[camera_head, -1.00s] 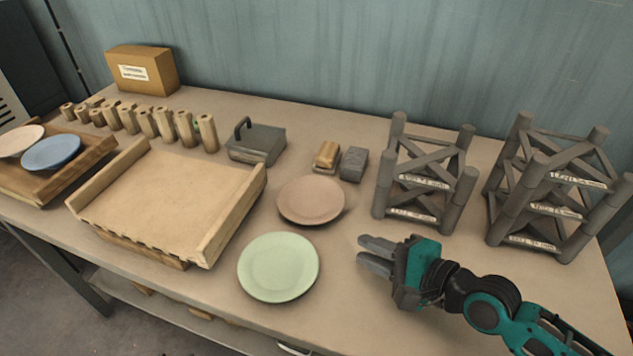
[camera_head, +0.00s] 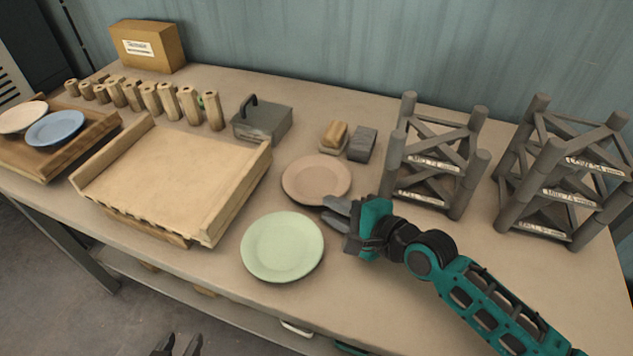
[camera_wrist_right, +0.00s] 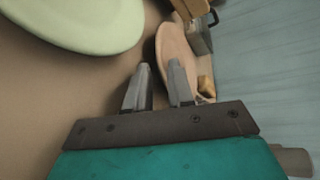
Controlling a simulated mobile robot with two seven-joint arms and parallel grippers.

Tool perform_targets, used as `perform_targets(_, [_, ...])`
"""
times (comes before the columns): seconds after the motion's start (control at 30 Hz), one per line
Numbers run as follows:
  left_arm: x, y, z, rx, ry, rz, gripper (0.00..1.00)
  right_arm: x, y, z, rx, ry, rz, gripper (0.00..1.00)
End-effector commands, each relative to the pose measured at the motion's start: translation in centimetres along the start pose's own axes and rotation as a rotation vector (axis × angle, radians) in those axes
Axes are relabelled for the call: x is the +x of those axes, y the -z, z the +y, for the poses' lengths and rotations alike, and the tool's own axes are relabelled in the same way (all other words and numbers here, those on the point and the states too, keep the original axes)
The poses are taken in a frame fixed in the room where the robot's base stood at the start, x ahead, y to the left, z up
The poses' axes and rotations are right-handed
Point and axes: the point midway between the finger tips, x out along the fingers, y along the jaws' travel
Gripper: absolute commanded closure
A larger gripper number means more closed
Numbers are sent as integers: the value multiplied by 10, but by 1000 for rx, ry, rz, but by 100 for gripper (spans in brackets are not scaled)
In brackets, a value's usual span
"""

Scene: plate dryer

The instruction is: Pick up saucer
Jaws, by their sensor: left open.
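A pink saucer (camera_head: 316,180) lies flat on the table; it also shows edge-on ahead of the fingers in the right wrist view (camera_wrist_right: 178,48). A pale green saucer (camera_head: 282,246) lies nearer the front edge and shows at the upper left of the right wrist view (camera_wrist_right: 85,18). My right gripper (camera_head: 335,214) is open and empty, just to the right of the two saucers; its fingers stand apart in the right wrist view (camera_wrist_right: 158,85). My left gripper (camera_head: 177,346) is open at the bottom edge, with only its fingertips showing.
A wooden tray (camera_head: 75,165) at left holds a blue saucer (camera_head: 55,128) and a cream saucer (camera_head: 22,117). A wide wooden rack (camera_head: 175,180), wooden pegs, a grey box (camera_head: 262,122), small blocks and two grey stands (camera_head: 435,160) (camera_head: 560,175) surround the saucers.

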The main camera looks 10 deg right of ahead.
Motion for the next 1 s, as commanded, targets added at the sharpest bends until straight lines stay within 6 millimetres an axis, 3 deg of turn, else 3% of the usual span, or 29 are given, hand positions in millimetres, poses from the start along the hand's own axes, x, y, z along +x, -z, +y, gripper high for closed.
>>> perform_targets(0.1, [2,-1,0,1,1,2,57,20,-2,1,-1,2,0,78])
perform_targets(0.23, [4,0,-1,2,2,8,57,31,-2,1,-1,2,2,78])
perform_targets(0.5, [5,4,-2,3,2,14,57,33,-2,1,-1,1,2,78])
perform_targets(0.73, [5,3,-2,3,2,14,57,33,-2,1,-1,1,2,100])
perform_targets(1.0, [3,0,0,2,0,7,57,33,-2,1,-1,1,2,100])
